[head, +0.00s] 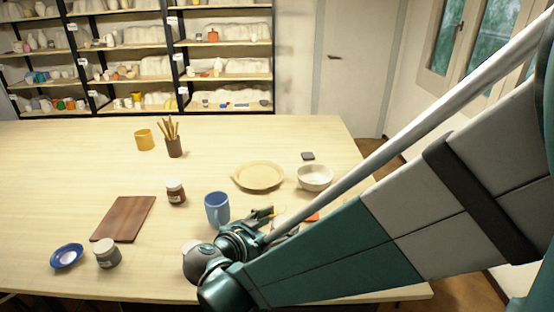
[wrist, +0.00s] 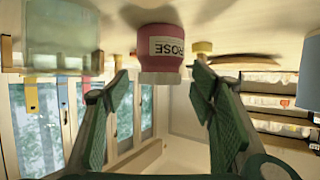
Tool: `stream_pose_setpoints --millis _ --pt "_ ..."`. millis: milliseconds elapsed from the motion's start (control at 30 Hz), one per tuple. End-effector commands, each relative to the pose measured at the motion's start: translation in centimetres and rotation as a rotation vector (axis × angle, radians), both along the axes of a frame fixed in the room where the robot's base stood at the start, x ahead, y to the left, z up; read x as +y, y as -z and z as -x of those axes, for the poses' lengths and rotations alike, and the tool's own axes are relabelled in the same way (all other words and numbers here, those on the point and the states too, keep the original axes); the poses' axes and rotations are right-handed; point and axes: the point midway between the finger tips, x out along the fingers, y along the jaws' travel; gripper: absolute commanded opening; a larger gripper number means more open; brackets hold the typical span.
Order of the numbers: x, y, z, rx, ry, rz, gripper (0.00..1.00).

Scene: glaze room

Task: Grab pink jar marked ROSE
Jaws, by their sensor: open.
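The pink jar marked ROSE (wrist: 163,52) shows in the wrist view, which is upside down, at the top middle. Its label faces me and the jar stands on the table. My gripper (wrist: 161,72) is open, with one finger to each side of the jar in the picture; I cannot tell whether the jar is between the fingertips or just beyond them. In the head view my gripper (head: 262,214) is low over the table, right of the blue mug (head: 216,208). I cannot make out the pink jar there; my arm covers that area.
A clear glass vessel (wrist: 62,38) stands left of the jar in the wrist view. In the head view, a tan plate (head: 258,177) and a pale bowl (head: 315,178) lie behind my gripper. A brown jar (head: 176,193) and wooden board (head: 123,219) are left.

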Motion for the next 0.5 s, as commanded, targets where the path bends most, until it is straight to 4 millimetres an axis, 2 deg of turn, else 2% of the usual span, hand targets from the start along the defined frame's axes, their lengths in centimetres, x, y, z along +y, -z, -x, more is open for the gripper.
stream_pose_setpoints --millis 200,500 --pt "-0.59 0.43 -0.82 0.000 0.000 0.000 0.56" --pt "-0.61 0.42 -0.87 0.000 0.000 0.000 0.56"
